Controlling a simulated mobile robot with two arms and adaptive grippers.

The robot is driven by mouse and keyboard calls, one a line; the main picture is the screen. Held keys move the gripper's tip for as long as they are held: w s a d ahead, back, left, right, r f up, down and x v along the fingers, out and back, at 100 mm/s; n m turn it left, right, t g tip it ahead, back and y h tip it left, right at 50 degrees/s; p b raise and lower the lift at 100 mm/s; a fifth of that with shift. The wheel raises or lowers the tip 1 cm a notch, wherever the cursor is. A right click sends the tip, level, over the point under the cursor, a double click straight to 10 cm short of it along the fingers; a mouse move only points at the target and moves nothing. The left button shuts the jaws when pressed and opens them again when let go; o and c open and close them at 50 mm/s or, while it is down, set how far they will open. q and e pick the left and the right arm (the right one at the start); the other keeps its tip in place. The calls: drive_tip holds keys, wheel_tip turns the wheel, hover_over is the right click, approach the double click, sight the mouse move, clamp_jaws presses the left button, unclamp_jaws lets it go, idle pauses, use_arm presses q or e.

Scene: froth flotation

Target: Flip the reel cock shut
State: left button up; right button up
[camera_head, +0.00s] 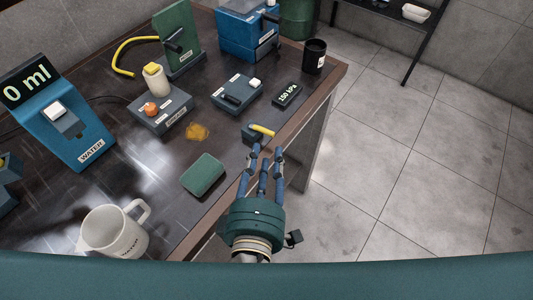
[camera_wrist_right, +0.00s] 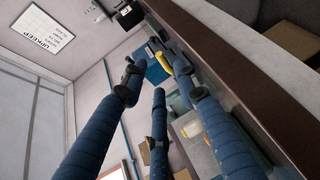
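A small blue block with a yellow lever (camera_head: 262,130) sits at the right edge of the dark bench. It looks like a cock, but I can read no name on it. The yellow lever also shows in the right wrist view (camera_wrist_right: 160,58), between my fingers. My right gripper (camera_head: 266,156) is just in front of it, fingers spread and empty, pointing toward the lever. I cannot tell whether a fingertip touches it. A green upright stand (camera_head: 178,35) with a black handle and a yellow hose stands at the back. My left gripper is not in view.
The floor to the right is clear.

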drive_tip(key=w+d+f+m+g+y+p, duration=0.1)
drive_tip(key=w+d+f+m+g+y, duration=0.35)
drive_tip(key=d+f, duration=0.75)
drive_tip(key=a+r+y, duration=0.1)
drive_tip(key=y, duration=0.1)
drive_tip(key=a+r+t+y, duration=0.1)
drive_tip(key=y, duration=0.1)
drive_tip(key=w+a+r+n+y+p, duration=0.1)
drive_tip(key=y, duration=0.1)
drive_tip(key=shift+w+a+r+t+y, duration=0.1)
drive_tip(key=shift+a+r+t+y, duration=0.15)
drive_tip(key=shift+y, duration=0.1)
drive_tip(key=n+g+y+p, duration=0.1)
drive_tip(key=n+g+y, duration=0.1)
drive_tip(key=g+y, duration=0.3)
approach(262, 130)
drive_tip(key=shift+t+y, duration=0.5)
drive_tip(key=shift+y, duration=0.1)
drive_tip(key=w+a, duration=0.1)
drive_tip(key=a+f+p, duration=0.1)
drive_tip(key=w+a+p, duration=0.1)
drive_tip(key=a, duration=0.1)
drive_tip(key=shift+w+f, duration=0.25)
drive_tip(key=shift+w, duration=0.1)
drive_tip(key=shift+w+a+f+p, duration=0.15)
drive_tip(key=shift+w+a+p, duration=0.15)
drive_tip(key=shift+a, duration=0.3)
